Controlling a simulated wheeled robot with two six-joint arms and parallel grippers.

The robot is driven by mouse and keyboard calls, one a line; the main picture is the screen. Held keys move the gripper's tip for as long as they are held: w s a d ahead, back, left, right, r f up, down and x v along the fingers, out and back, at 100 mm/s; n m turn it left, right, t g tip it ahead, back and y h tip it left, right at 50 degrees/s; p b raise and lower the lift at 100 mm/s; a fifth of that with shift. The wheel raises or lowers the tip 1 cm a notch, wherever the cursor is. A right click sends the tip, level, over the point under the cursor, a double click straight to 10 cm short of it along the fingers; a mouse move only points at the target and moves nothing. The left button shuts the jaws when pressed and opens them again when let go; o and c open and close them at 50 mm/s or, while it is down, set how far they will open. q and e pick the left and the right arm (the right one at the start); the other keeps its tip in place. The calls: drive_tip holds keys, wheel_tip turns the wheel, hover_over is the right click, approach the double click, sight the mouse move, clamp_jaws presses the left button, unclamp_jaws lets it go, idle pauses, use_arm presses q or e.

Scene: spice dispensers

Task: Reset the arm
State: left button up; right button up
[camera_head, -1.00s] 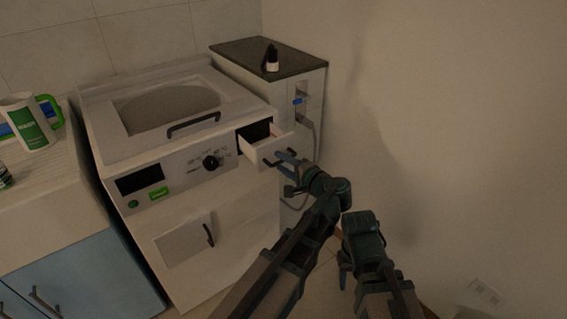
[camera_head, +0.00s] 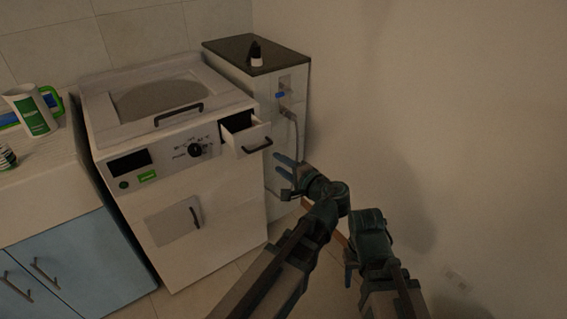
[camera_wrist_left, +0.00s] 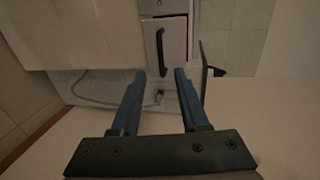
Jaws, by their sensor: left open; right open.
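My left gripper (camera_head: 286,176) is open and empty in the head view, just below and right of the drawer handle, apart from it. In the left wrist view its two blue fingers (camera_wrist_left: 160,75) are spread with nothing between them. The detergent drawer (camera_head: 241,140) of the washing machine (camera_head: 200,225) is pulled out, with a dark handle (camera_head: 257,146) on its front. The drawer front also shows beyond the fingers in the left wrist view (camera_wrist_left: 174,45). My right gripper (camera_head: 349,274) hangs low beside the left arm, its fingers partly hidden.
A narrow cabinet (camera_head: 290,110) with a dark bottle (camera_head: 256,54) on top stands right of the machine, with a tap and hose on its side. A counter (camera_head: 40,185) with a green-and-white jug (camera_head: 34,113) is at left. A bare wall is at right.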

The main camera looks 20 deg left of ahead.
use_arm(q)
drive_tip(key=s+d+r+n+g+h+p, duration=0.2)
drive_tip(key=s+d+g+h+p, duration=0.3)
drive_tip(key=s+d+p, duration=0.2)
drive_tip(key=s+d+r+n+g+h+p, duration=0.1)
drive_tip(key=s+d+g+h+p, duration=0.3)
drive_tip(key=s+p, duration=0.7)
drive_tip(key=d+h+p, duration=0.2)
drive_tip(key=d+p, duration=0.1)
drive_tip(key=shift+s+d+r+n+g, duration=0.3)
drive_tip(key=shift+s+r+n+g, duration=0.1)
idle(0.3)
